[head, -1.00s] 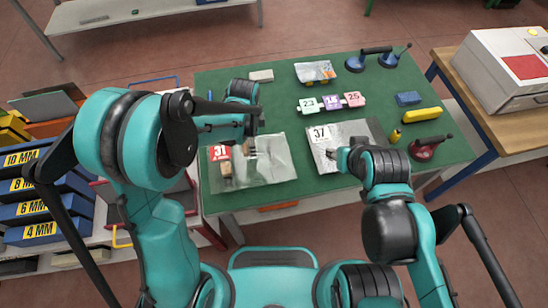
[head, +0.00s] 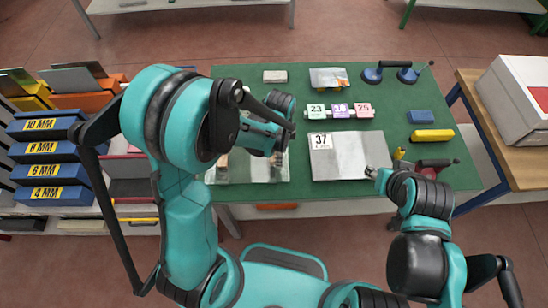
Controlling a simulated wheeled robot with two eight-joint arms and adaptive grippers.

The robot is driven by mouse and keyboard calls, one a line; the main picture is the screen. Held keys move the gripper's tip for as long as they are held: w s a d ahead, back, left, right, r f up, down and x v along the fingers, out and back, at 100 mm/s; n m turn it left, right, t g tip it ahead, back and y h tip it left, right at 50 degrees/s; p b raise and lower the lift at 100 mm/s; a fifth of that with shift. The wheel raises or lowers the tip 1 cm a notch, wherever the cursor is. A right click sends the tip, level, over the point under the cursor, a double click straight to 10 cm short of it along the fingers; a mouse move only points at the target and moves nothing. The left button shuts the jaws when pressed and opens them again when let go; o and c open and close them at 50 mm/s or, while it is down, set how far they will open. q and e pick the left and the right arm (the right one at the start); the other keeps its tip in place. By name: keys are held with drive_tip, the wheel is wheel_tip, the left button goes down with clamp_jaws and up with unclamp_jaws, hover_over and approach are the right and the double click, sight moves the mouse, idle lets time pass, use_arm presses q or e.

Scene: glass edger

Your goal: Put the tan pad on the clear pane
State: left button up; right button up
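The clear pane (head: 240,173) lies on the left of the green bench top, with my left arm across its upper part. A tan block (head: 222,164) shows on its left side, partly covered by my arm.
Tags 23, 18 and 25 (head: 340,111) stand behind the panes. A pale block (head: 275,76), a bagged item (head: 329,78), suction lifters (head: 390,73), a blue block (head: 420,117) and a yellow piece (head: 432,135) lie around. A red-handled tool (head: 437,163) is near my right gripper.

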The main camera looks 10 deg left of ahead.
use_arm(q)
drive_tip(key=shift+w+a+f, duration=0.8)
drive_tip(key=shift+a+f, duration=0.05)
wheel_tip(320, 180, down, 3)
drive_tip(key=shift+f+b, duration=0.2)
drive_tip(key=shift+b, duration=0.55)
drive_tip(key=shift+f, duration=0.15)
drive_tip(key=shift+s, duration=0.1)
drive_tip(key=shift+f, duration=0.15)
drive_tip(key=o, duration=0.7)
